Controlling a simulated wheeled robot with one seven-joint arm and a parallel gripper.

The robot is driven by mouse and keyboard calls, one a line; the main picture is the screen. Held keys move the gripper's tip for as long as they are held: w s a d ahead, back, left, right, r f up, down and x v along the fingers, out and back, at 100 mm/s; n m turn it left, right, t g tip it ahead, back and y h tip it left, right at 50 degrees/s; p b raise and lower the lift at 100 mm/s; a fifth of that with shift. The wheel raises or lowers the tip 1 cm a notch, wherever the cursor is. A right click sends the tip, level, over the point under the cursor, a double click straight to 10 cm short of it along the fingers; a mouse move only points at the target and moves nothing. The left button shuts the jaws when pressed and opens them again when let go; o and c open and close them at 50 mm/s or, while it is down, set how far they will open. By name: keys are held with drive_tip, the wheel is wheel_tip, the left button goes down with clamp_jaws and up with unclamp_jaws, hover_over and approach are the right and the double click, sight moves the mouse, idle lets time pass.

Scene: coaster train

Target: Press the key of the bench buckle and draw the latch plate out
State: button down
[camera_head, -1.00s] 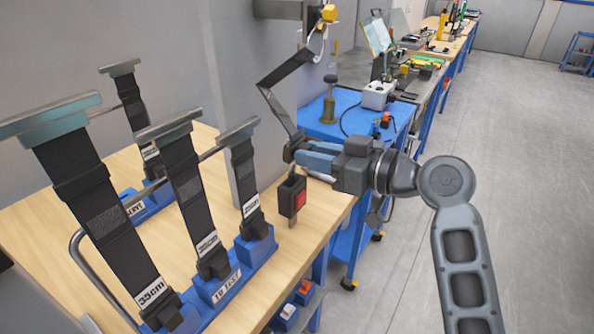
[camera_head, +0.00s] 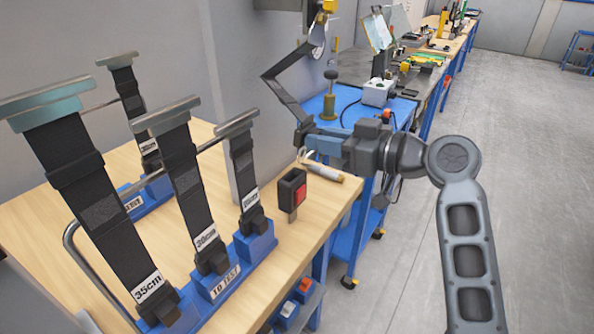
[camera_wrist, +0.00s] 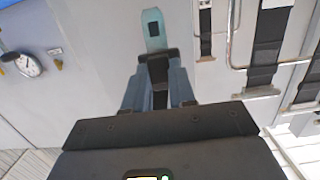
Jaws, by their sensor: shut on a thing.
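The bench buckle (camera_head: 291,192) is a dark upright housing with a red key (camera_head: 300,194) on its side. It stands near the front edge of the wooden bench, and nothing is in its top. My gripper (camera_head: 312,138) is above it and apart from it, not touching the key. It is shut on the black latch plate (camera_head: 301,131), to which a dark strap (camera_head: 283,92) runs down from a wall fixture. In the wrist view the plate's metal tongue (camera_wrist: 152,20), with a dark slot, sticks out beyond the fingers (camera_wrist: 158,88). The buckle is not clearly visible there.
Several upright belts stand in blue "TO TEST" racks (camera_head: 228,287) on the left of the bench (camera_head: 290,248). A blue cart (camera_head: 352,110) stands beyond. Grey floor to the right is clear.

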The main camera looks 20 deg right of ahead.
drive_tip(key=shift+w+d+b, duration=0.5)
drive_tip(key=shift+w+d, duration=0.3)
drive_tip(key=shift+d, duration=0.25)
drive_tip(key=shift+w+d+b, duration=0.45)
drive_tip(key=shift+w+d, duration=0.3)
drive_tip(key=shift+d, duration=0.25)
idle(0.4)
wheel_tip(320, 180, down, 10)
drive_tip(key=b, duration=0.8)
drive_tip(key=shift+b, duration=0.4)
drive_tip(key=c, duration=1.4)
unclamp_jaws()
drive_tip(key=shift+f, duration=0.1)
drive_tip(key=shift+o, duration=0.8)
drive_tip(key=o, duration=0.4)
drive_tip(key=shift+r, duration=0.2)
drive_tip(key=f+v, duration=0.1)
drive_tip(key=v, duration=0.6)
drive_tip(key=shift+s+d+r, duration=0.25)
drive_tip(key=shift+s+r, duration=0.1)
drive_tip(key=shift+r, duration=0.1)
